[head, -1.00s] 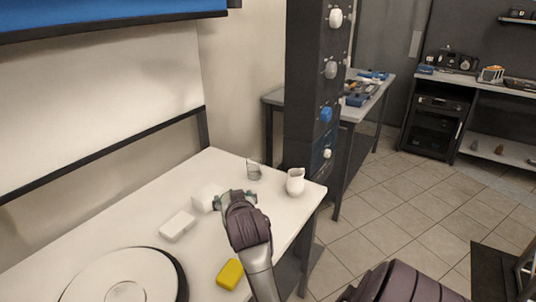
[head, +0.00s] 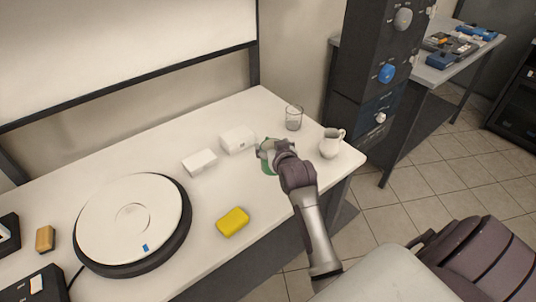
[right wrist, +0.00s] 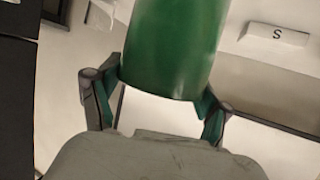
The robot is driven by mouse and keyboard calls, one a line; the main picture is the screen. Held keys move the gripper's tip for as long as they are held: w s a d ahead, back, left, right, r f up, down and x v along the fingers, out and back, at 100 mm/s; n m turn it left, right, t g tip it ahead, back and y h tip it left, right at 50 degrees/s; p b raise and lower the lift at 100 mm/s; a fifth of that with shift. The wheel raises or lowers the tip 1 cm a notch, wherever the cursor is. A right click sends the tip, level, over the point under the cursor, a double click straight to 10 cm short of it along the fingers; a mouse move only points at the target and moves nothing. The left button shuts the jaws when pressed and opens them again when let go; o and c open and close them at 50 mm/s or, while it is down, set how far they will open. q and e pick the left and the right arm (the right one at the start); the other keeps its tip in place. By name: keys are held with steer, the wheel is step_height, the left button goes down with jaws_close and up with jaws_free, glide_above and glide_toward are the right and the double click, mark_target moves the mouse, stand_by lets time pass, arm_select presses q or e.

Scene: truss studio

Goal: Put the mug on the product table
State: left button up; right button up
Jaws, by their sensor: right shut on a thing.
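The green mug (right wrist: 175,45) is between the fingers of my right gripper (right wrist: 160,88) in the right wrist view, and the gripper is shut on it. In the head view, my right gripper (head: 273,150) is over the far right part of the white table (head: 205,205), and a little of the mug (head: 267,168) shows below the fingers. I cannot tell whether the mug touches the tabletop. My left gripper is not in view.
A glass (head: 294,118) and a white pitcher (head: 331,143) stand close to the right of my gripper. Two white boxes (head: 237,139) (head: 199,162) are on its left. A yellow block (head: 233,221) and a round turntable (head: 130,220) lie nearer. Bare tabletop lies between them.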

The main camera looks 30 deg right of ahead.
mark_target(268, 145)
steer(key=w+f, duration=0.1)
steer(key=w, duration=0.2)
steer(key=shift+d+f, duration=0.15)
steer(key=shift+f, duration=2.25)
steer(key=o, duration=1.3)
steer(key=shift+f, duration=0.15)
steer(key=shift+r, duration=0.2)
steer(key=v, duration=1.2)
